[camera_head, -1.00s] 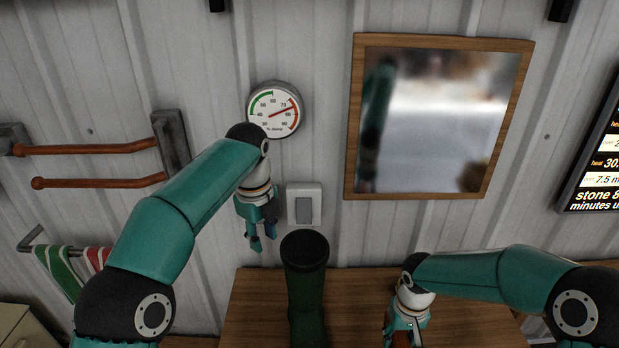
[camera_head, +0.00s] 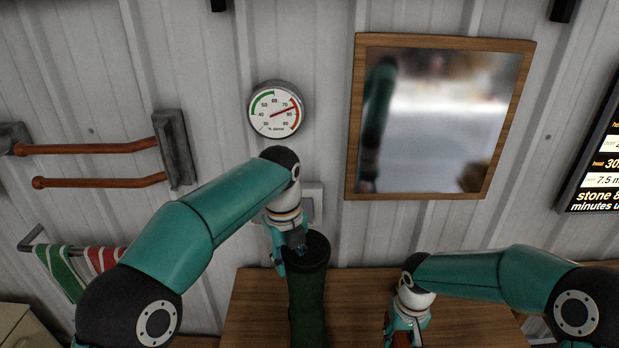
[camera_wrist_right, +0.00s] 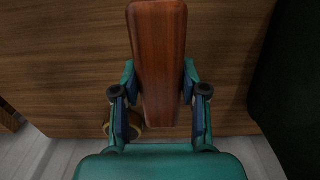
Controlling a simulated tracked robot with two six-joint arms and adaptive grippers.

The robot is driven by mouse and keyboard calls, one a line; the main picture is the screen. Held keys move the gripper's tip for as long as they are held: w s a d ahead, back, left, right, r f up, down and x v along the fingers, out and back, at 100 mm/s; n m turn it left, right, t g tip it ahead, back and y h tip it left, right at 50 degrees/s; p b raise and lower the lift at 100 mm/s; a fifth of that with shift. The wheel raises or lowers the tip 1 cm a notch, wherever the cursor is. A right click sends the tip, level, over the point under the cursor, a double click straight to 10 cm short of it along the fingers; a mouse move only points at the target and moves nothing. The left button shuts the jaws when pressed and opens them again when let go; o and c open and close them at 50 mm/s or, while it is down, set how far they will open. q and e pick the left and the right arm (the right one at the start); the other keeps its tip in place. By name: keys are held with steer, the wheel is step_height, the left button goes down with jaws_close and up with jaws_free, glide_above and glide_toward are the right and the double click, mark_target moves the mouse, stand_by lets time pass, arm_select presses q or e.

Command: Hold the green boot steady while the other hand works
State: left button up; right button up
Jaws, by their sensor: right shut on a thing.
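The green boot (camera_head: 306,290) stands upright on the wooden table, its dark open top facing up and its lower part cut off by the frame. My left gripper (camera_head: 291,258) is at the left side of the boot's top. Its fingers look apart, one outside the shaft and one at the opening, with the rim between them; contact is unclear. My right gripper (camera_head: 403,332) is to the right of the boot, low over the table. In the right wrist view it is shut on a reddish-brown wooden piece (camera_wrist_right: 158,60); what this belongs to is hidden.
The wooden table (camera_head: 255,305) has bare room on both sides of the boot. On the metal wall behind are a round dial (camera_head: 276,109), a switch plate (camera_head: 314,197) and a framed mirror (camera_head: 437,115). A striped towel (camera_head: 66,274) hangs at left.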

arm_select(q)
glide_above(292, 290)
steer(key=shift+s+f, duration=0.1)
steer(key=shift+f, duration=2.2)
jaws_close()
